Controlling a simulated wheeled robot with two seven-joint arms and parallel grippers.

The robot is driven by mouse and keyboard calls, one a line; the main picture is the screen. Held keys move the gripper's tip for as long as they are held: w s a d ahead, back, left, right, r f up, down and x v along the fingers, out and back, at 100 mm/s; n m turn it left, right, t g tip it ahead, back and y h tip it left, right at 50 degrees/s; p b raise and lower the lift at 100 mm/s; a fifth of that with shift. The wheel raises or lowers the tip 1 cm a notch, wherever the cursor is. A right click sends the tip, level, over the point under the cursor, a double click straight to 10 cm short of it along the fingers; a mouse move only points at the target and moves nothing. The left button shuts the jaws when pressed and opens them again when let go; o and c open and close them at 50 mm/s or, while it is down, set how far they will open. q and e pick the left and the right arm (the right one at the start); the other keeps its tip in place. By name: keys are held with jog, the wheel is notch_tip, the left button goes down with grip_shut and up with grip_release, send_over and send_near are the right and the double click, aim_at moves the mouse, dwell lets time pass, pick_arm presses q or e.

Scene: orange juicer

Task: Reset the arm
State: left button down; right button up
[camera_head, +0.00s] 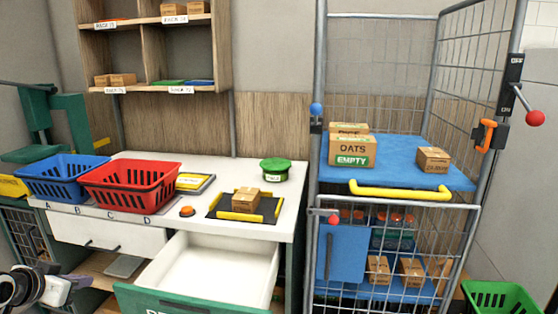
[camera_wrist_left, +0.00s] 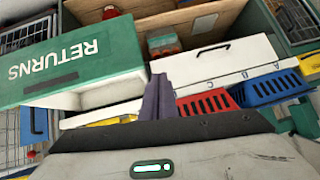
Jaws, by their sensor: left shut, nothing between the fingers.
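My left gripper (camera_head: 18,287) shows at the lower left corner of the head view, low in front of the workbench and left of the open drawer. In the left wrist view its dark fingers (camera_wrist_left: 158,97) are together with nothing between them. The open drawer (camera_head: 220,262), with a green front marked RETURNS (camera_wrist_left: 78,62), is pulled out and its visible inside is empty. My right gripper is in neither view.
A blue basket (camera_head: 62,178) and a red basket (camera_head: 130,187) stand on the white worktop (camera_head: 225,178). A small box (camera_head: 246,199) sits on a black and yellow tray (camera_head: 262,216). A wire cage cart (camera_head: 388,192) with boxes stands at right, a green basket (camera_head: 500,298) beside it.

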pick_arm(q)
jog(key=w+a+r+m+t+y, duration=0.4)
jog(key=a+r, duration=0.3)
jog(key=r, duration=0.5)
jog(key=s+d+f+g+h, duration=0.1)
jog(key=s+d+f, duration=0.3)
jog(key=d+f, duration=0.4)
jog(key=s+d+f+h, duration=0.1)
jog(key=s+d+f, duration=0.4)
jog(key=f, duration=0.5)
jog(key=s+d+f+g+h, duration=0.1)
jog(key=s+d+f+h, duration=0.15)
jog(key=d+f, duration=0.6)
jog(key=s+d+f+n+g+h, duration=0.1)
jog(key=s+d+f, duration=0.3)
jog(key=s+d, duration=0.6)
jog(key=s+d+f+n+g+h, duration=0.1)
jog(key=s+d+f, duration=0.4)
jog(key=s+d, duration=0.6)
jog(key=shift+s+d+f+n+g, duration=0.2)
jog(key=shift+d+n+g, duration=0.2)
jog(key=shift+n+g, duration=0.3)
